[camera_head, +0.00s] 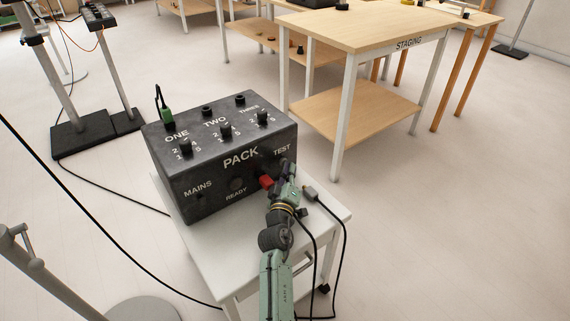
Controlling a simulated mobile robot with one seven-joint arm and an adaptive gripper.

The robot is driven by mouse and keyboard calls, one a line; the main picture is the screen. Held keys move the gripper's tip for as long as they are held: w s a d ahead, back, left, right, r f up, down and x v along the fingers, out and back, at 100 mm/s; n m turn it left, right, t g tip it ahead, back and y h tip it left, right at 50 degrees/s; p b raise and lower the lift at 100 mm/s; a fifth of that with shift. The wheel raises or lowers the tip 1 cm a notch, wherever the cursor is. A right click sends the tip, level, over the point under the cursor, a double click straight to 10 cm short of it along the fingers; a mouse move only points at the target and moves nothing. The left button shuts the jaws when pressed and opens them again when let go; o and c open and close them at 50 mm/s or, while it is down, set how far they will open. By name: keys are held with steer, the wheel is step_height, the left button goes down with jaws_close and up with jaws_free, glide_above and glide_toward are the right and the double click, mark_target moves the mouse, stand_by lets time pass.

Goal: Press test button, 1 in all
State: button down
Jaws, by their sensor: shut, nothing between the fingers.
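The dark grey PACK box (215,172) stands on a small white trolley. Its sloping front face carries the words MAINS, READY and TEST. The TEST label (282,149) is at the right end of this face. My gripper (286,166) is shut and empty, just below the TEST label and close to the face. It covers part of the panel there, and I cannot tell whether it touches. The test button is not clearly visible. A red part (266,181) shows just left of my gripper; I cannot tell whether it is the button. A round dark READY lamp (236,185) sits further left.
The box top has three knobs marked ONE, TWO and THREE, and a green plug (168,115). A cable connector (311,193) lies on the white trolley (334,211) right of my gripper. A STAGING table (372,28) stands behind right. Cables cross the floor.

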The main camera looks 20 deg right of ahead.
steer(key=shift+s, duration=0.1)
steer(key=shift+s+d+p, duration=0.25)
steer(key=shift+s+p, duration=0.45)
steer(key=shift+r, duration=0.1)
steer(key=s+p, duration=0.1)
steer(key=s+d+p, duration=0.1)
steer(key=s+p, duration=0.1)
steer(key=shift+d+r+p, duration=0.1)
steer(key=shift+r+p, duration=0.05)
steer(key=shift+p, duration=0.15)
steer(key=shift+s+d+f+p, duration=0.15)
steer(key=shift+s+p, duration=0.15)
steer(key=shift+s, duration=0.15)
steer(key=shift+s+d+f+p, duration=0.1)
steer(key=shift+s+p, duration=0.2)
steer(key=shift+s, duration=0.1)
steer(key=shift+r, duration=0.1)
